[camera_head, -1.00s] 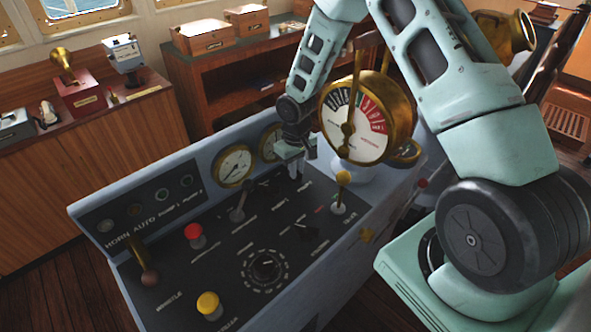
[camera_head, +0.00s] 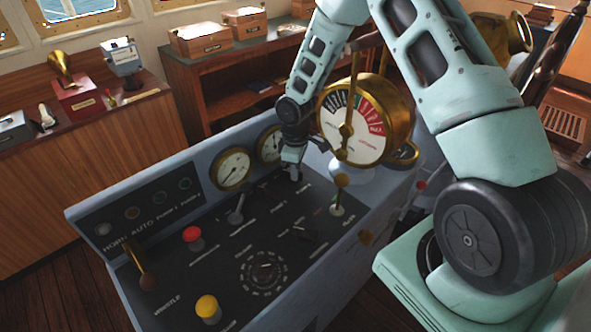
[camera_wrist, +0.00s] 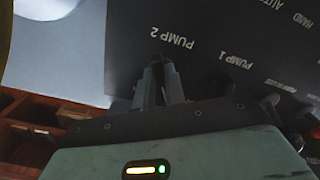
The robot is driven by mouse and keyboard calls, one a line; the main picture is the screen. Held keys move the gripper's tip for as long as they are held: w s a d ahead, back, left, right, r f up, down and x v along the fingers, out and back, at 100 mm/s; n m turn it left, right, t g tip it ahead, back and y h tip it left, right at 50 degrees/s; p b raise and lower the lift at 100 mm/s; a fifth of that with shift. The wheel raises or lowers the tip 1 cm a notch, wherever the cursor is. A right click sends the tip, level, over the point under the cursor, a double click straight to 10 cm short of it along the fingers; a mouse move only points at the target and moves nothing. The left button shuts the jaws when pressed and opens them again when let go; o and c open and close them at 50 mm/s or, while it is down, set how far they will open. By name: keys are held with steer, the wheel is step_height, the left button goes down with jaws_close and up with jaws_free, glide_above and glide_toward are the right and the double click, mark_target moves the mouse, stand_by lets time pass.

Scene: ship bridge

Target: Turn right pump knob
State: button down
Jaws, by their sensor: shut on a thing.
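My gripper (camera_head: 291,173) points down onto the black panel of the console, near its back edge below the round brass gauge. In the wrist view my gripper's fingertips (camera_wrist: 163,66) are close together beside the white PUMP 2 label (camera_wrist: 178,37). They are shut on the small dark pump 2 knob (camera_wrist: 162,60), which is mostly hidden between them. A PUMP 1 label (camera_wrist: 236,61) lies to the right in that view, with a dark knob (camera_wrist: 269,103) below it. Which way the held knob points cannot be seen.
The big brass telegraph dial (camera_head: 352,125) stands close to the right of my gripper. A small lever (camera_head: 237,208), a yellow-topped lever (camera_head: 340,190), a red button (camera_head: 192,236) and a yellow button (camera_head: 207,308) stand up from the panel. Two gauges (camera_head: 233,169) line its back.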

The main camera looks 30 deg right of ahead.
stand_by(0.4)
steer(key=c, duration=1.5)
jaws_free()
steer(key=shift+o, duration=0.2)
steer(key=shift+r, duration=0.1)
step_height(320, 180, up, 17)
steer(key=b, duration=0.3)
steer(key=shift+r, duration=0.15)
